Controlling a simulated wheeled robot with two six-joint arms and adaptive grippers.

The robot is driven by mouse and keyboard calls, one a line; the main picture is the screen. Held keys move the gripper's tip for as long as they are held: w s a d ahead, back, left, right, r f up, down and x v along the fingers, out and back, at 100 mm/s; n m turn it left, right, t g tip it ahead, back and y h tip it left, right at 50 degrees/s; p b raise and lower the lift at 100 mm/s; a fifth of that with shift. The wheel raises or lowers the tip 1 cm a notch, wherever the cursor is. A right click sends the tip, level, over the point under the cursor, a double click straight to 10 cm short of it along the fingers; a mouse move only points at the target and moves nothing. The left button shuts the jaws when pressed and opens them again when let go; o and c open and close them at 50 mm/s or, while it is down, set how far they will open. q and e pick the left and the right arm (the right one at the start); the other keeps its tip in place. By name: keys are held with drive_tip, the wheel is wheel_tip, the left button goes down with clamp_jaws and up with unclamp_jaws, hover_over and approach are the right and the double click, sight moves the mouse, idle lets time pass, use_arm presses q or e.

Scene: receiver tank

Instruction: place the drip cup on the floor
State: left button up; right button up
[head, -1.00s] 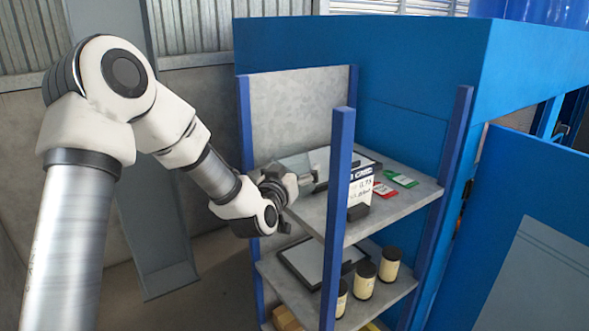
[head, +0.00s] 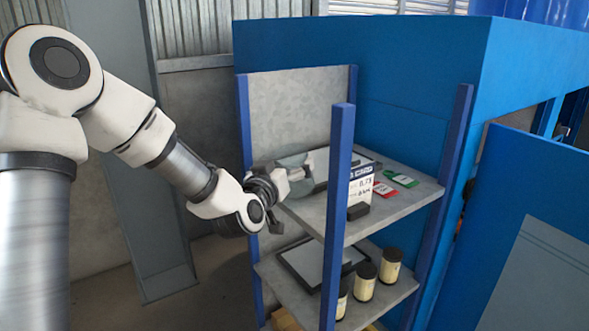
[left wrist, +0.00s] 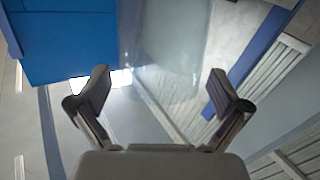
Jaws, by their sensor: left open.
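A clear, see-through vessel, seemingly the drip cup (left wrist: 170,55), stands out in the left wrist view beyond and between my fingertips. In the head view it shows faintly as a pale see-through shape (head: 291,161) at the left end of the upper shelf, partly hidden by my gripper. My left gripper (head: 297,190) is at that shelf's left edge. In the left wrist view its two fingers (left wrist: 160,90) are spread wide, with nothing clasped between them. I cannot tell whether a finger touches the cup. The bare floor (head: 115,300) shows at lower left. My right gripper is out of view.
The upper shelf (head: 385,212) carries a white lettered card (head: 362,185), a red tag (head: 384,189) and a green tag (head: 400,178). The lower shelf holds a dark-framed tray (head: 305,262) and several cream containers (head: 390,266). A blue post (head: 337,215) stands right of my gripper.

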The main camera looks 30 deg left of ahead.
sight(297, 154)
use_arm(q)
drive_tip(key=p+x, duration=0.1)
drive_tip(key=x, duration=0.2)
drive_tip(key=shift+r, duration=0.15)
drive_tip(key=shift+w, duration=0.2)
drive_tip(key=shift+s, duration=0.15)
drive_tip(key=shift+c, duration=0.7)
drive_tip(key=c, duration=0.9)
